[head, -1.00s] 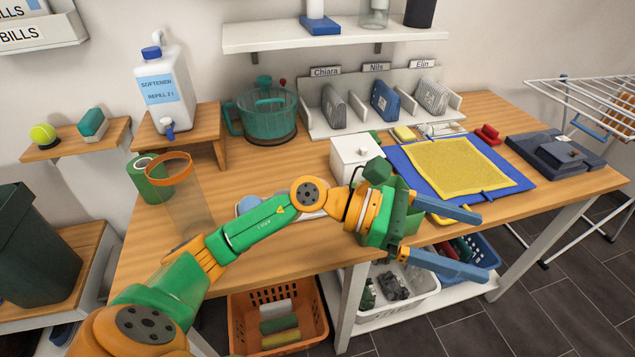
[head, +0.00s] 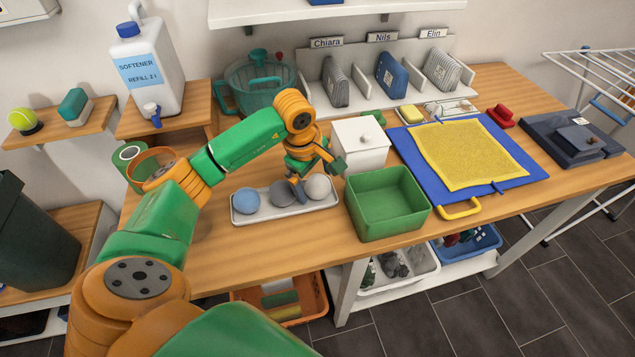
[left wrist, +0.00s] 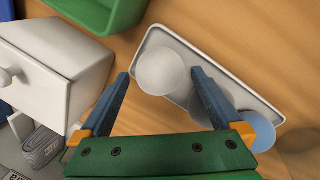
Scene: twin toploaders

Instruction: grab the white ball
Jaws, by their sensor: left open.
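The white ball (head: 319,187) sits at the right end of a small pale tray (head: 262,217), beside a grey ball (head: 283,194) and a blue ball (head: 247,200). My left gripper (head: 311,182) is over the tray's right end, pointing down. In the left wrist view the white ball (left wrist: 161,73) shows between the tips of the open, empty fingers (left wrist: 160,78). One finger partly hides the grey ball (left wrist: 220,101). I cannot tell whether either finger touches the white ball. My right gripper is out of view.
A teal basket (head: 262,88) stands behind. A blue board with a yellow cloth (head: 468,155) lies further right. The table front left of the bin is clear.

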